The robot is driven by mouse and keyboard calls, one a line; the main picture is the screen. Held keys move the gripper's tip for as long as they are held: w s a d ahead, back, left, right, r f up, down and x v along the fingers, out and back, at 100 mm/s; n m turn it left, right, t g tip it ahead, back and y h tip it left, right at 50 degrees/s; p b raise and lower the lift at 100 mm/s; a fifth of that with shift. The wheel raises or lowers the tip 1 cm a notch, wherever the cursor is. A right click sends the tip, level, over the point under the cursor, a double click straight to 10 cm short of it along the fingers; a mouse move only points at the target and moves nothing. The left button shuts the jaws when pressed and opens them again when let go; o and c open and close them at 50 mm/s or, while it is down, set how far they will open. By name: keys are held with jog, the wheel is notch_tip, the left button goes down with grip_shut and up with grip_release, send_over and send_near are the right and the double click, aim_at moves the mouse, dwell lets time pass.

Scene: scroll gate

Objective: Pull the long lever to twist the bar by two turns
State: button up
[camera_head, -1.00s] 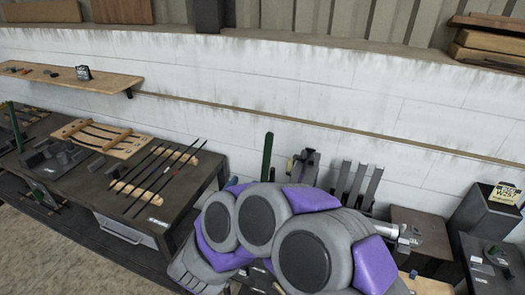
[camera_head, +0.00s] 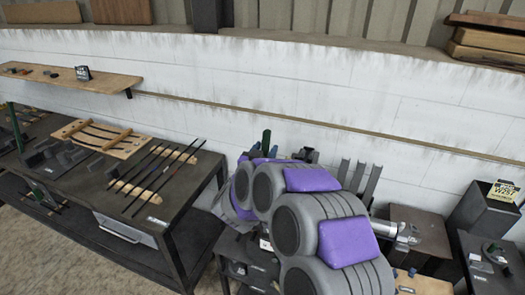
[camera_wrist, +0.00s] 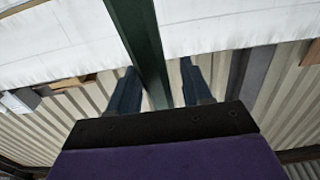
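A long dark green bar, which looks like the lever (camera_wrist: 138,35), runs from the top of the wrist view down between the fingers of my gripper (camera_wrist: 158,65). The fingers are apart, one on each side of it. The left finger is close to the bar, and a gap shows between the bar and the right finger. In the head view a green upright end (camera_head: 266,141) shows above my purple and grey arm. I cannot make out the bar that twists.
A dark workbench (camera_head: 75,185) with wooden racks and thin rods stands at left. Grey upright metal pieces (camera_head: 360,182), a brown box (camera_head: 425,232) and a dark box (camera_head: 487,215) stand right of my arm. A white wall is behind.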

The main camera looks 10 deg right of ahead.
jog(key=shift+w+d+f, duration=0.1)
jog(key=shift+w+d, duration=0.55)
jog(key=shift+d, duration=0.25)
jog(key=shift+a, duration=0.35)
jog(key=shift+a+f, duration=0.15)
jog(key=shift+a, duration=0.45)
jog(key=c, duration=0.3)
jog(key=shift+c, duration=0.8)
jog(key=shift+d, duration=0.5)
jog(key=c, duration=0.3)
grip_shut()
jog(key=shift+a, duration=0.1)
